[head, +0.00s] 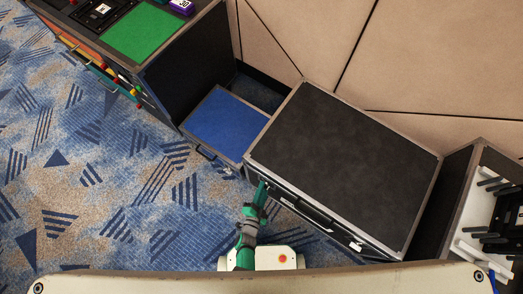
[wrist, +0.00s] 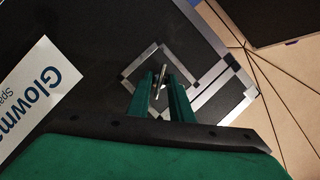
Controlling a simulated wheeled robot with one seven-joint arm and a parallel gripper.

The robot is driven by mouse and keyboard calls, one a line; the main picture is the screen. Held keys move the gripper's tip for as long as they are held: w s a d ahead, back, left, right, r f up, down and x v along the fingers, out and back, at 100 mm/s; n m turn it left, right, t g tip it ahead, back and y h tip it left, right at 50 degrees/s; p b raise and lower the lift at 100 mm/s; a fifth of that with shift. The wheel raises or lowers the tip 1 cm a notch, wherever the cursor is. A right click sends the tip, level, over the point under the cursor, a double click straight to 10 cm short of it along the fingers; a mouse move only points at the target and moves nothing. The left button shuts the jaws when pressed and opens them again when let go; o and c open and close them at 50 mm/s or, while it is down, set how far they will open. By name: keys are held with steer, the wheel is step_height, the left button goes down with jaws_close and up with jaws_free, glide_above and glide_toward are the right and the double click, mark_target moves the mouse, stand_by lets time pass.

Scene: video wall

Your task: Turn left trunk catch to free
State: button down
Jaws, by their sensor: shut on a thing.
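The black trunk (head: 345,165) with metal edges stands in the middle of the head view. Its front side faces my arm. The left trunk catch (wrist: 160,78) is a small silver piece on the trunk front in the wrist view, within a square metal-edged frame. My gripper (wrist: 162,88) has its two green fingers on either side of the catch and is shut on it. In the head view my gripper (head: 263,186) is at the trunk's left front, and it hides the catch there.
A white label (wrist: 38,82) with blue letters is on the trunk front. A low blue-topped box (head: 226,124) stands left of the trunk. A bench with a green mat (head: 145,32) is farther left. A white rack (head: 485,215) is at right. Carpet (head: 130,190) is open at left.

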steer(key=c, duration=1.9)
jaws_free()
steer(key=shift+c, duration=0.2)
steer(key=v, duration=1.1)
steer(key=shift+a, duration=0.1)
